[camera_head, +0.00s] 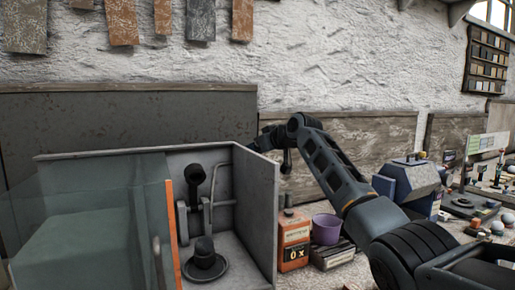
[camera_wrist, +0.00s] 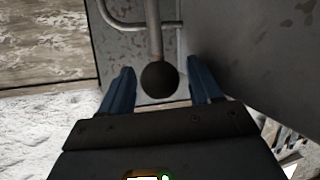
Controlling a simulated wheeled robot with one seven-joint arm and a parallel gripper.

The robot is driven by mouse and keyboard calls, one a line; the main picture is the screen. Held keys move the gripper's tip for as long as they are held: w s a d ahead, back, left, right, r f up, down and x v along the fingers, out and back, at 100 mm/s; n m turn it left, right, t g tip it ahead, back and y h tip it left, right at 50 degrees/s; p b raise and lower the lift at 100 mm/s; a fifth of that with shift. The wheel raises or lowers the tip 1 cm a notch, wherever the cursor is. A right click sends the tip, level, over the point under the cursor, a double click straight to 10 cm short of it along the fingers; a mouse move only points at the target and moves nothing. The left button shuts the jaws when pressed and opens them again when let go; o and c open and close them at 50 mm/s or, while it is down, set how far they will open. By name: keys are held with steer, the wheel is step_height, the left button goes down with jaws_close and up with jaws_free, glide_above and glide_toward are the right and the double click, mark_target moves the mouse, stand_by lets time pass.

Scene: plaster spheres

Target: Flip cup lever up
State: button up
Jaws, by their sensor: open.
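A lever with a round black knob (camera_wrist: 160,78) on a grey metal rod (camera_wrist: 153,30) shows in the wrist view, against a grey panel. I take it for the cup lever. My gripper (camera_wrist: 162,82) is open, with one blue finger on each side of the knob and visible gaps to both. The knob looks close to the fingertips, but its exact depth between them is hard to tell. In the head view my arm reaches left to the booth's right wall (camera_head: 256,205), which partly hides my gripper. I cannot match the lever to a part in the head view.
The grey booth holds a fixture with a black upper part (camera_head: 195,175) and a black cup-like piece (camera_head: 204,252) on a round plate. A glass panel (camera_head: 90,220) stands at its left front. An orange can (camera_head: 293,240) and purple pot (camera_head: 326,229) stand below my arm.

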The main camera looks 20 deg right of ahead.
steer(key=b+v, duration=0.1)
steer(key=v, duration=0.6)
steer(key=shift+s+b, duration=0.25)
steer(key=shift+b, duration=0.1)
steer(key=shift+d+r, duration=0.1)
